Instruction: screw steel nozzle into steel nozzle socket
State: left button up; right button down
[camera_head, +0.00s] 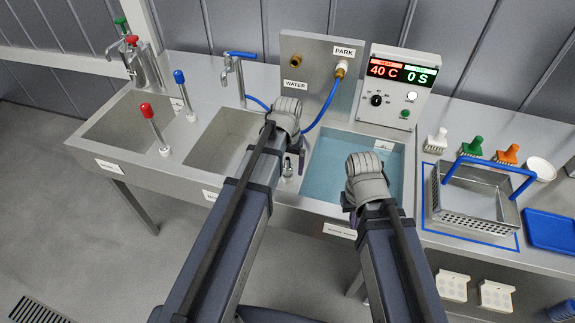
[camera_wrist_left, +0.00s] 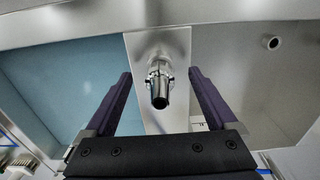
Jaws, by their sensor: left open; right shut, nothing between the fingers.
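A steel fitting with a dark, tube-like end (camera_wrist_left: 159,90) stands on the steel divider between two basins. I cannot tell nozzle from socket there, nor whether they are joined. In the head view small steel parts (camera_head: 288,168) show at the same divider. My left gripper (camera_head: 297,152) is over the divider. In the left wrist view its purple fingers (camera_wrist_left: 160,75) are open on either side of the fitting, with gaps on both sides. My right gripper (camera_head: 348,212) is shut and empty above the front of the blue water basin; its fingers are mostly hidden.
The water-filled basin (camera_head: 325,185) lies right of the divider, an empty basin (camera_head: 228,140) left. Behind stand a steel panel (camera_head: 312,62) with a blue hose (camera_head: 322,110) and a control box (camera_head: 398,90). A perforated basket (camera_head: 468,207) with a blue handle is at right.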

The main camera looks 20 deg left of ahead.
dwell(0.4)
pick_arm(q)
notch_tip(320, 180, up, 7)
jog(key=p, duration=0.7)
jog(key=shift+r, duration=0.1)
dwell(0.3)
notch_tip(320, 180, up, 8)
jog(key=p, duration=0.8)
jog(key=s+d+f+m+b, duration=0.1)
jog(key=s+d+f+b, duration=0.2)
jog(key=s, duration=0.4)
jog(key=s+d+f+m+y+b, duration=0.1)
jog(key=s+d+f+m+b, duration=0.1)
jog(key=s+d+f+b, duration=0.2)
jog(key=s+d, duration=0.3)
jog(key=shift+s+d+f+b, duration=0.15)
jog(key=shift+d+f+b, duration=0.1)
jog(key=shift+f+b, duration=0.1)
jog(key=shift+c, duration=0.2)
